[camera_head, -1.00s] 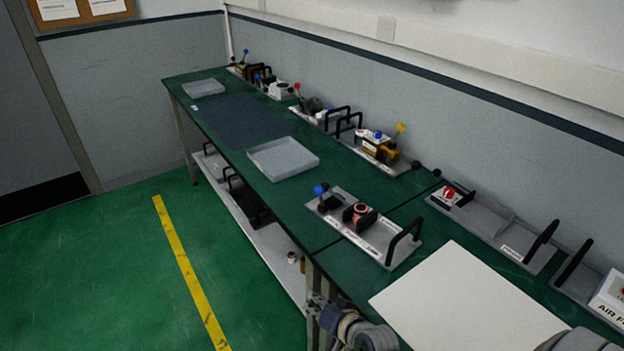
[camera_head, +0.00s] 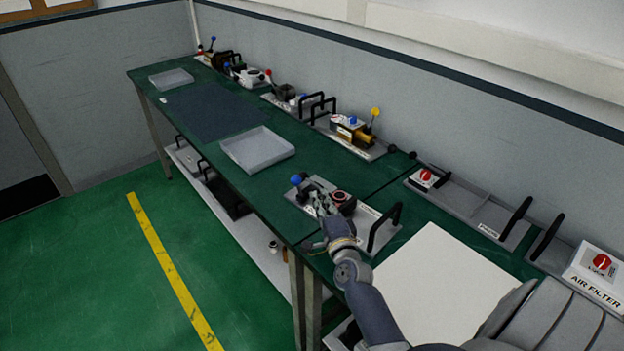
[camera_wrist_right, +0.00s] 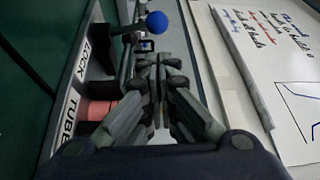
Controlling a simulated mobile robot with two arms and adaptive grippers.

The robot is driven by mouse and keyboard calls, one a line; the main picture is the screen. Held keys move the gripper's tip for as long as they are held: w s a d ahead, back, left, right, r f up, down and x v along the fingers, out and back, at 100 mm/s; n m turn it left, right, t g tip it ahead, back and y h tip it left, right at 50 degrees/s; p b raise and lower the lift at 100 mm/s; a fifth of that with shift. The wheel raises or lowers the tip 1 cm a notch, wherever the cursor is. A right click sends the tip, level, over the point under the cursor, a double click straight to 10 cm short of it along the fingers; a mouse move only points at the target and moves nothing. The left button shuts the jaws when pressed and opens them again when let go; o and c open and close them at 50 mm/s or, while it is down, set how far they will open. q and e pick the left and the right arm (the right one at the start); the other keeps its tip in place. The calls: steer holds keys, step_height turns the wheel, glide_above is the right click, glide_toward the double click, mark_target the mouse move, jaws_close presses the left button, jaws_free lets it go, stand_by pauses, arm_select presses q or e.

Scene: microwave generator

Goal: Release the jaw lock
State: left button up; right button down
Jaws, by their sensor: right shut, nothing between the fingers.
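The jaw lock's lever has a blue ball knob (camera_head: 296,180) and stands at the left end of a grey fixture plate (camera_head: 367,234). In the right wrist view the knob (camera_wrist_right: 157,22) is just beyond my fingertips, with a "LOCK" label (camera_wrist_right: 77,75) beside it. A copper-coloured tube (camera_head: 341,197) sits in the dark jaw; it shows pinkish beside the "TUBE" label in the wrist view (camera_wrist_right: 95,109). My right gripper (camera_head: 323,207) is shut and empty, at the front of the fixture; it fills the middle of the wrist view (camera_wrist_right: 158,75). My left gripper is not in view.
A black handle (camera_head: 385,227) rises at the fixture's right end. A grey tray (camera_head: 257,150) lies behind it to the left. Other fixtures with levers (camera_head: 352,132) line the wall. A white board (camera_head: 440,290) lies at the front right, by an air filter box (camera_head: 597,270).

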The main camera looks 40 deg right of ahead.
mark_target(298, 187)
steer(key=x, duration=0.7)
steer(key=shift+w+p, duration=0.4)
steer(key=shift+d, duration=0.1)
steer(key=shift+a+f+n+t+b, duration=0.35)
steer(key=shift+a+b, duration=0.25)
steer(key=shift+b, duration=0.25)
steer(key=shift+s+a+r+n, duration=0.1)
steer(key=shift+a+r+n, duration=0.05)
steer(key=shift+a+n, duration=0.2)
steer(key=shift+r, duration=0.1)
